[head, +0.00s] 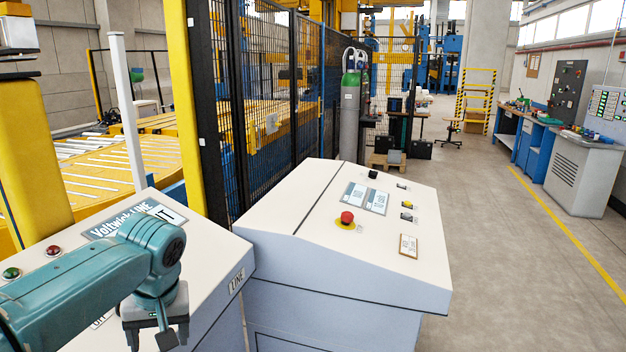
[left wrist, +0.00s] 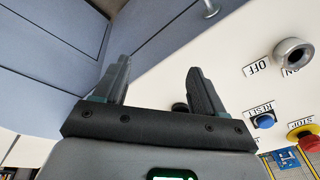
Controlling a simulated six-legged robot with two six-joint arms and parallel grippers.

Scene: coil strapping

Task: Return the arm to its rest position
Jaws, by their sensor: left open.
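My left arm comes in from the left in the head view, over the left console. Its gripper (head: 150,335) points down in front of that console, near the lower edge of the picture. In the left wrist view the two dark fingers of the left gripper (left wrist: 160,88) stand apart with nothing between them. The sloped console panel is behind them. My right gripper is in neither view.
The left console (head: 210,250) has a green button (head: 12,273) and a red button (head: 53,250). The wrist view shows a key switch (left wrist: 293,54), a blue reset button (left wrist: 264,121) and a red stop button (left wrist: 308,138). The right console (head: 330,250) has a red emergency button (head: 347,217).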

